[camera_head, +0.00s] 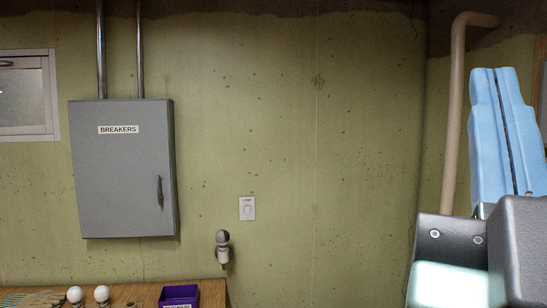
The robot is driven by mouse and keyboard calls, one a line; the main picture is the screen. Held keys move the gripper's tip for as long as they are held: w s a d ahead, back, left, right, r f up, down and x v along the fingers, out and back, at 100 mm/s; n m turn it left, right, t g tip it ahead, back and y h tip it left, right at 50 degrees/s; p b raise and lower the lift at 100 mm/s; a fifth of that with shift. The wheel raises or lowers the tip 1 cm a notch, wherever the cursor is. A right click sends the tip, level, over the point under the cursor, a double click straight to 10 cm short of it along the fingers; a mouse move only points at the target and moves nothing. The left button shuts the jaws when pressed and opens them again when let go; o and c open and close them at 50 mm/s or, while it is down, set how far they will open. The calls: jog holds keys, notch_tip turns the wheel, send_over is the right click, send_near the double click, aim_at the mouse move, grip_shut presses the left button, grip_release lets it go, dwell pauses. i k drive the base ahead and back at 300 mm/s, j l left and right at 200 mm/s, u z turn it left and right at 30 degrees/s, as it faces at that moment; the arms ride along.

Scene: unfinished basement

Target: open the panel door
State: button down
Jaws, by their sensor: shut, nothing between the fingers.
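The grey panel door (115,180) is the front of a wall box in the left part of the head view. It bears a white "BREAKERS" label (118,130) near its top and looks closed. A dark upright handle (160,192) sits near its lower right edge. My gripper (496,72) is at the far right of the view, close to the camera, with its light blue fingers pointing up. The fingers are shut together and empty. My gripper is far to the right of the panel in the picture and does not touch it.
Two metal conduits (101,50) rise from the box. A wooden table (210,293) below holds white bulbs (101,293) and a purple bin (179,294). A light switch (247,208) and a grey fixture (222,243) are right of the panel. The wall between the switch and my gripper is bare.

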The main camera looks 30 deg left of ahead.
aim_at(121, 149)
jog(key=u, duration=1.6)
jog(key=i+l, duration=0.2)
jog(key=i, duration=0.3)
jog(key=i+l+u, duration=0.1)
jog(key=i, duration=0.35)
jog(key=i+l, duration=0.25)
jog(key=i, duration=0.25)
jog(key=i+l+u, duration=0.1)
jog(key=i, duration=0.35)
jog(key=i+l, duration=0.35)
jog(key=i, duration=0.15)
jog(key=u, duration=0.05)
